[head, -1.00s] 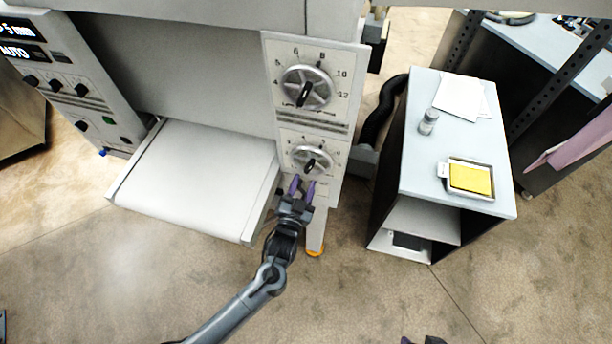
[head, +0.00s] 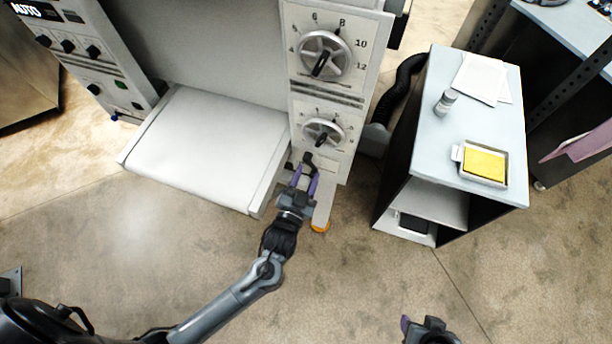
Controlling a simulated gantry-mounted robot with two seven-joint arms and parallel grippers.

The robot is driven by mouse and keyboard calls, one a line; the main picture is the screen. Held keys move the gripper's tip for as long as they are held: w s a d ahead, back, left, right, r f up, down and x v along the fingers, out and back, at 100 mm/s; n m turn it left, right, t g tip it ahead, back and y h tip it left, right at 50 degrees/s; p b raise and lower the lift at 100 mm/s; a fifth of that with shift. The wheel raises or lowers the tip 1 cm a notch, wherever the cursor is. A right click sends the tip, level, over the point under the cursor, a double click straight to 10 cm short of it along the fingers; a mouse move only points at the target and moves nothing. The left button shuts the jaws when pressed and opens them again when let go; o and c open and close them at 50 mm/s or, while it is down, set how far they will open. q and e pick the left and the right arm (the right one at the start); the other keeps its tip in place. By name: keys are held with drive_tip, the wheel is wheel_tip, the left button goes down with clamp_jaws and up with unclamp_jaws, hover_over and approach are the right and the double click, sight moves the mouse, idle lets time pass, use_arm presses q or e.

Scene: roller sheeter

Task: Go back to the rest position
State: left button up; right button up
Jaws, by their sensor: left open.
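My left gripper (head: 306,172) is open, with purple fingers, in front of the sheeter's right-hand panel. It is just below the lower dial (head: 323,132) and apart from it in the picture. A small dark part shows by its fingertips; I cannot tell what it is. The upper dial (head: 325,55), with a black pointer handle and numbers, is above. My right gripper (head: 425,328) shows only partly at the bottom edge, well away from the machine; its jaw opening is not clear.
The sheeter's pale table (head: 210,150) extends left of my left gripper. A grey-topped cabinet (head: 470,125) on the right carries a bottle (head: 446,102), papers (head: 480,78) and a tray with a yellow sponge-like block (head: 484,165). The floor (head: 350,270) between is clear.

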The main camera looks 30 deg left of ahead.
use_arm(q)
drive_tip(key=s+a+r+g+p, duration=0.1)
drive_tip(key=s+r+g+p, duration=0.1)
drive_tip(key=s+g, duration=0.2)
drive_tip(key=s+a+r+g+h+p, duration=0.1)
drive_tip(key=s+g, duration=0.4)
drive_tip(key=s, duration=0.6)
drive_tip(key=s+a+r+g+h+p, duration=0.1)
drive_tip(key=s+a+r+g+p, duration=0.1)
drive_tip(key=s+r+g+p, duration=0.2)
drive_tip(key=s+g+p, duration=0.1)
drive_tip(key=s, duration=0.2)
drive_tip(key=shift+s+a+r+n, duration=0.2)
drive_tip(key=shift+a+r+n, duration=0.2)
